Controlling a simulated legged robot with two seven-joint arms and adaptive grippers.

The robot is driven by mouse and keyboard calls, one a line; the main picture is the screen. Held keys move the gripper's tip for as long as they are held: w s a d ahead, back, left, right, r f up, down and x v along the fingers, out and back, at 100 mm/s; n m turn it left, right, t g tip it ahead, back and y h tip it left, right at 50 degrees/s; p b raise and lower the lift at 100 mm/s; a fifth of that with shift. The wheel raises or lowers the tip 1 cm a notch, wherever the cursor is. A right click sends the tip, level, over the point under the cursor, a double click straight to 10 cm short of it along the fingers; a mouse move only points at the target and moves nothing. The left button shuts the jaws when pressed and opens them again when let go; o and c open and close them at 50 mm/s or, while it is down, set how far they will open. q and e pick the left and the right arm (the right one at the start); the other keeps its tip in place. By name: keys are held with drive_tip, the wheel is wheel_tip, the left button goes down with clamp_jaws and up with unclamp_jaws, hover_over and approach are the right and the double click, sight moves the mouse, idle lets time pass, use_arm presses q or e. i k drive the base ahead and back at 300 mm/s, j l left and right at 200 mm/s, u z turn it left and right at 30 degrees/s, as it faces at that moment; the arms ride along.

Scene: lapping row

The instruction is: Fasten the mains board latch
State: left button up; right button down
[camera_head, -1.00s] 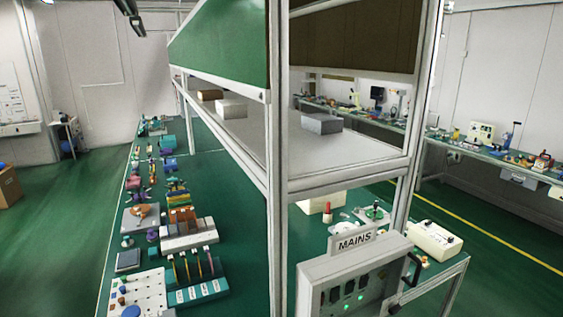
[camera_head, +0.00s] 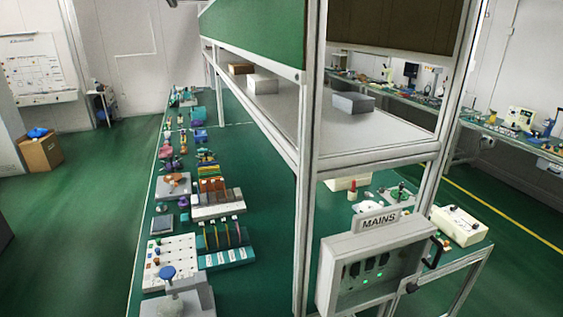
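The mains board (camera_head: 372,262) is a grey box with a clear-looking front, at the lower right on the end of the bench frame. A sign reading MAINS (camera_head: 380,220) stands on its top. Two green lights and dark switches show in its front. A black handle (camera_head: 437,252) is at its right edge, with a small dark knob (camera_head: 412,288) below it that may be the latch. I cannot tell whether the latch is fastened. Neither of my grippers shows in the head view.
A green bench (camera_head: 262,190) runs away on the left with blocks, a rack and a white panel (camera_head: 170,263) on it. A metal post (camera_head: 309,170) stands left of the board. A white box (camera_head: 459,225) sits behind it. Green floor (camera_head: 75,235) is open at left.

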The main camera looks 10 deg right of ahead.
sight(411, 287)
drive_tip(key=z, duration=1.3)
